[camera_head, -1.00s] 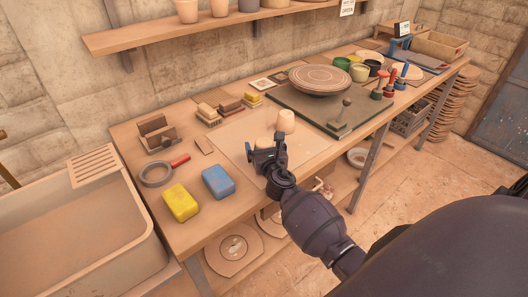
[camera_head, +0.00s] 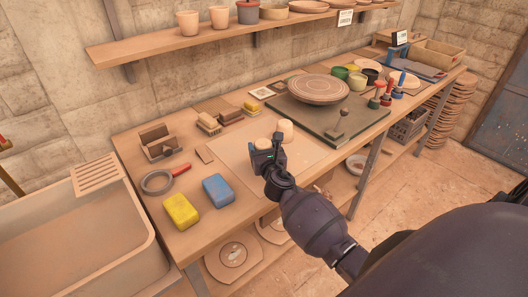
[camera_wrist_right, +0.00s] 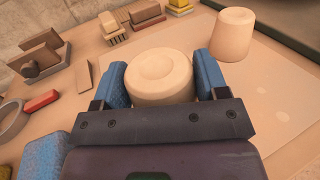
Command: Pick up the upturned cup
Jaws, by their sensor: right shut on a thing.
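The upturned cup (camera_wrist_right: 162,72) is pale clay, with its round, slightly recessed base facing up. In the wrist view it sits between the two blue fingers of my right gripper (camera_wrist_right: 162,84), which is shut on it. In the head view the right gripper (camera_head: 266,152) is over the pale board, and the cup (camera_head: 262,143) is partly hidden behind its fingers. I cannot tell whether the cup's rim touches the board. My left gripper is not in view.
A second pale cup (camera_wrist_right: 232,35) stands just beyond, to the right. A yellow sponge (camera_head: 181,211) and a blue sponge (camera_head: 218,190) lie nearer on the table. A banding wheel (camera_head: 318,90) stands behind on a dark board. The pale board (camera_head: 300,152) has bare room around the cups.

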